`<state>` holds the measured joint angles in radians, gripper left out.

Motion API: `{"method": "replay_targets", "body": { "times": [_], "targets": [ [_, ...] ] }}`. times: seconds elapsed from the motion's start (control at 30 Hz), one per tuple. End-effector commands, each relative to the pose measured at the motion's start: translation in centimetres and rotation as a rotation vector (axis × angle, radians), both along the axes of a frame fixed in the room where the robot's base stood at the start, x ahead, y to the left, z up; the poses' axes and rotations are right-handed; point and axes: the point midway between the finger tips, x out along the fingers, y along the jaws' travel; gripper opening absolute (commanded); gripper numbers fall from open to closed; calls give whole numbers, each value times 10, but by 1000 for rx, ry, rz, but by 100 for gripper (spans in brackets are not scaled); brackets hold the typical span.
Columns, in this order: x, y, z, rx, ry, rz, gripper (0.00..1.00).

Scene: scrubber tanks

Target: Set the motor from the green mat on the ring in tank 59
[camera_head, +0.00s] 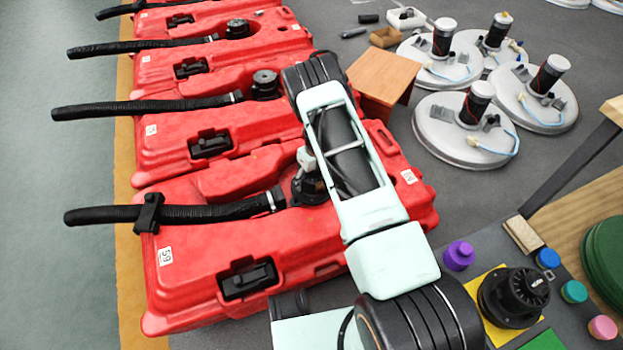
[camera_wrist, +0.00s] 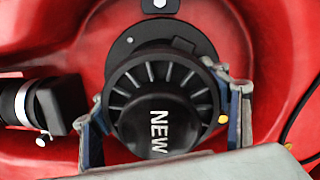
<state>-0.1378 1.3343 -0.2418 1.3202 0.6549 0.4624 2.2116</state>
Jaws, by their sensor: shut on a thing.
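Tank 59 (camera_head: 190,275) is the nearest red tank in the head view, with its number label at its left end. My gripper (camera_wrist: 166,118) is shut on a black finned motor (camera_wrist: 158,98) with "NEW" on its cap, one finger on each side. The motor is over the tank's recess, and part of it shows dark under my arm in the head view (camera_head: 309,190). Behind it in the wrist view is the dark ring (camera_wrist: 123,50), offset towards the top and mostly covered. I cannot tell whether the motor touches the ring. The green mat (camera_head: 545,341) is partly in view; its visible part is bare.
Another motor (camera_head: 515,295) stands on a yellow mat (camera_head: 473,288). Coloured pots, such as a purple one (camera_head: 459,256), stand nearby. A black hose (camera_head: 185,213) lies across tank 59. More red tanks lie behind. A wooden stool (camera_head: 383,75) stands close beyond my arm.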

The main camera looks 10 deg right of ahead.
Motion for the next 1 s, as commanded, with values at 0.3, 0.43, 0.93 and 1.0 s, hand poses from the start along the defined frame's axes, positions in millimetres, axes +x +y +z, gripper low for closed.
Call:
{"method": "replay_targets", "body": {
  "times": [0.3,0.43,0.93,1.0],
  "targets": [
    [2,0,2,0,-4,0,11],
    [2,0,1,0,-4,0,11],
    [2,0,1,0,-3,0,88],
    [1,0,0,0,-2,0,90]
  ]
}}
